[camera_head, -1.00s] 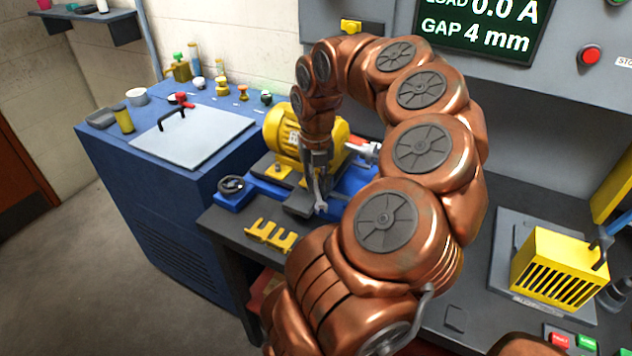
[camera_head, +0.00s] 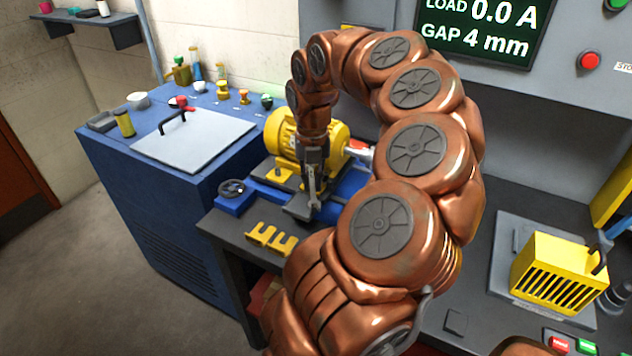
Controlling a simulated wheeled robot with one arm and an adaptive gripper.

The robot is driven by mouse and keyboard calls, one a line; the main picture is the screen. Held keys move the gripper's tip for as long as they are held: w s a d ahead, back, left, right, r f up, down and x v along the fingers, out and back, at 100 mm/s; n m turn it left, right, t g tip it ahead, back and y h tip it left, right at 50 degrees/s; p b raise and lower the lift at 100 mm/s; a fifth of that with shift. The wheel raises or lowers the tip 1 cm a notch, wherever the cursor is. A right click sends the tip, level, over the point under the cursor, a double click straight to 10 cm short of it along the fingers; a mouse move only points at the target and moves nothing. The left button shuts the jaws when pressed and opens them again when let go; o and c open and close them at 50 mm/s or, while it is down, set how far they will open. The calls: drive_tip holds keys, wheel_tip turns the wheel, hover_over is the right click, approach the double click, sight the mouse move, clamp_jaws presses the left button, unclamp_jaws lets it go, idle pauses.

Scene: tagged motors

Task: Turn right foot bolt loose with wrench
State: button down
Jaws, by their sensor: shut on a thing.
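A yellow motor (camera_head: 284,136) sits on a blue base (camera_head: 350,186) on the dark bench. My gripper (camera_head: 313,166) points down in front of the motor, shut on a grey wrench (camera_head: 312,192). The wrench hangs down from the jaws, with its lower end over the dark block at the front of the base. One yellow motor foot (camera_head: 280,174) shows left of the gripper. The right foot and its bolt are hidden behind my gripper and arm, so I cannot tell whether the wrench touches a bolt.
A yellow slotted holder (camera_head: 270,238) lies at the bench's front edge. A dark handwheel (camera_head: 231,188) is at the base's left end. A blue cabinet (camera_head: 150,220) stands left. A yellow vented guard (camera_head: 562,272) sits right. The screen (camera_head: 482,28) reads LOAD 0.0 A, GAP 4 mm.

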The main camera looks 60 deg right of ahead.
drive_tip(key=shift+w+a+f+m+b, duration=0.1)
drive_tip(key=shift+w+a+m+b, duration=0.2)
drive_tip(key=shift+m, duration=0.3)
drive_tip(key=shift+w+a+m+b, duration=0.1)
drive_tip(key=shift+w+m+b, duration=0.1)
drive_tip(key=shift+w+m, duration=0.3)
drive_tip(key=shift+w+m+b, duration=0.35)
drive_tip(key=shift+m+b, duration=0.15)
drive_tip(key=shift+m, duration=0.4)
drive_tip(key=shift+w+a+m+b, duration=0.3)
drive_tip(key=shift+w+m, duration=0.25)
drive_tip(key=shift+m, duration=0.35)
drive_tip(key=shift+w+d+f+m+b, duration=0.1)
drive_tip(key=shift+w+m+b, duration=0.55)
drive_tip(key=shift+m, duration=0.35)
drive_tip(key=shift+w+m, duration=0.55)
drive_tip(key=shift+m, duration=0.25)
drive_tip(key=w+m, duration=0.1)
drive_tip(key=w+m+b, duration=0.1)
drive_tip(key=m, duration=0.1)
drive_tip(key=shift+d+r+b, duration=0.2)
drive_tip(key=shift+d+b, duration=0.1)
drive_tip(key=shift+d, duration=0.1)
drive_tip(key=shift+r+p, duration=0.15)
drive_tip(key=shift+p, duration=0.15)
